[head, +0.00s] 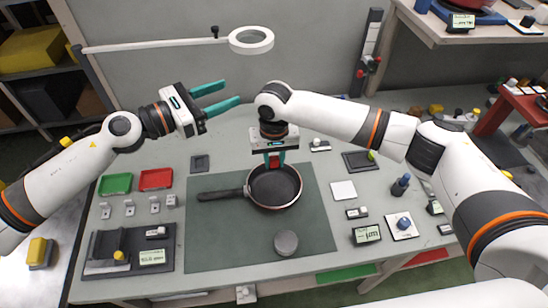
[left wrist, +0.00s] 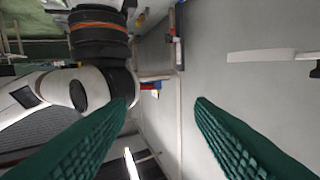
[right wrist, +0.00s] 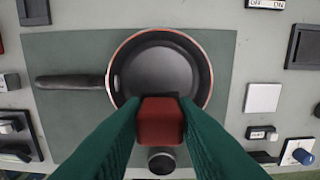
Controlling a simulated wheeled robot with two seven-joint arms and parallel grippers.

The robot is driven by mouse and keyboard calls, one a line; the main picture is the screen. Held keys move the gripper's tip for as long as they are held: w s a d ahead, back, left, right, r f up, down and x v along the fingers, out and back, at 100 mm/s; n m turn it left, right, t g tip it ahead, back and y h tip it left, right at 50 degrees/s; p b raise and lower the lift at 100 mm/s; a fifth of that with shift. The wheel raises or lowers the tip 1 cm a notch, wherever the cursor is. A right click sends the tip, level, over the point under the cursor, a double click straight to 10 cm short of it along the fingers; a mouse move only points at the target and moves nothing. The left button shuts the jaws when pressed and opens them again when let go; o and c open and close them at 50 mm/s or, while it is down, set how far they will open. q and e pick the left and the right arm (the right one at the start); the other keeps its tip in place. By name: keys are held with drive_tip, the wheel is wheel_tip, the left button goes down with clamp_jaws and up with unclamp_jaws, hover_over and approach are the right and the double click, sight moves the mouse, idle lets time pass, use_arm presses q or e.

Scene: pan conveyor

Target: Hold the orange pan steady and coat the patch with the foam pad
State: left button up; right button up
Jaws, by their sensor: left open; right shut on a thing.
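The orange pan (head: 262,203) is dark inside with an orange rim and lies on the green mat, its black handle (head: 218,194) pointing left. It also shows in the right wrist view (right wrist: 158,70). My right gripper (head: 275,163) points down over the pan's far part, shut on a red block (right wrist: 160,122), which I take to be the foam pad or its grip. Its underside is hidden, so I cannot tell whether it touches the pan. I make out no distinct patch on the pan floor. My left gripper (head: 231,92) is open and empty, raised behind and left of the pan, away from the handle.
A grey cylinder (head: 286,243) stands on the mat (head: 215,238) in front of the pan. Green and red trays (head: 115,184) and a dark fixture board (head: 100,270) are at left. A white square (head: 343,190) and several small devices are at right. A ring lamp (head: 251,40) stands behind.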

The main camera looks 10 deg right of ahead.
use_arm(q)
drive_tip(key=w+a+r+n+t+y, duration=0.2)
drive_tip(key=w+r+n+t, duration=0.1)
drive_tip(key=w+n+t, duration=0.25)
drive_tip(key=w+a+r+n+t+y, duration=0.3)
drive_tip(key=w+n+t, duration=0.1)
drive_tip(key=n, duration=0.3)
drive_tip(key=w+a+f+n+t+y, duration=0.1)
drive_tip(key=w+a+f+n+y, duration=0.35)
drive_tip(key=n, duration=0.45)
drive_tip(key=n+g+y, duration=0.2)
drive_tip(key=n+g, duration=0.8)
drive_tip(key=g, duration=0.8)
approach(228, 192)
drive_tip(key=x, duration=0.9)
drive_tip(key=shift+f, duration=0.15)
